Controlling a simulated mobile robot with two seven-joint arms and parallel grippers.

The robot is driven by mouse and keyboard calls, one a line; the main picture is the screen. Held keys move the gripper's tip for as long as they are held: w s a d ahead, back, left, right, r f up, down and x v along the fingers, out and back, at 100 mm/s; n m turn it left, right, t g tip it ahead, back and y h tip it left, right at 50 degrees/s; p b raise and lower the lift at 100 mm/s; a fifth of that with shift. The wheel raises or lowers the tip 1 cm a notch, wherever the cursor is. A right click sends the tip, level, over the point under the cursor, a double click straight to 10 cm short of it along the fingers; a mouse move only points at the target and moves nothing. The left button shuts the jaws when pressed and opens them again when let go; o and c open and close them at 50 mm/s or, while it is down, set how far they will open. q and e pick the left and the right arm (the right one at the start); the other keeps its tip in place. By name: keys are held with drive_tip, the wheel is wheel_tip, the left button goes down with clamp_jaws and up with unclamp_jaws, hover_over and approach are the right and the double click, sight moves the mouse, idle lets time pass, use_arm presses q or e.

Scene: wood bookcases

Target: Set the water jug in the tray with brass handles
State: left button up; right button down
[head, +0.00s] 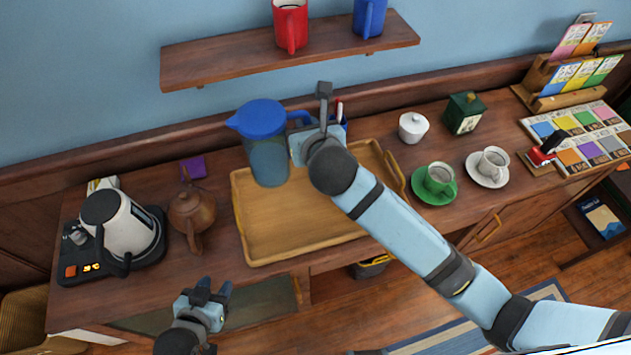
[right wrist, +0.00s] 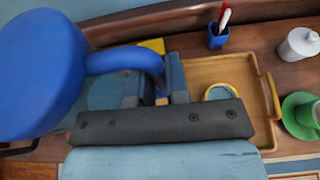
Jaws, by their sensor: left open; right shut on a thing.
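The water jug (head: 268,160), clear blue with a blue lid, is at the back left part of the wooden tray with brass handles (head: 290,235). I cannot tell whether its base touches the tray or hangs above it. My right gripper (head: 303,128) is shut on the jug's handle; the right wrist view shows the blue handle (right wrist: 125,60) between the fingers. The jug looks roughly upright. The tray's right brass handle also shows in the right wrist view (right wrist: 269,97). My left gripper (head: 214,288) is open and empty, low in front of the counter.
A white kettle (head: 128,228) on its base and a brown teapot (head: 192,213) stand left of the tray. A green cup (head: 439,180), white cup (head: 491,165) and white lidded bowl (head: 412,127) stand right. A shelf (head: 230,59) with mugs hangs above. The tray's front is clear.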

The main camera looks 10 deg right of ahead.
wheel_tip(320, 180, down, 16)
drive_tip(key=shift+b, duration=0.35)
drive_tip(key=shift+f, duration=0.15)
drive_tip(key=c, duration=1.1)
unclamp_jaws()
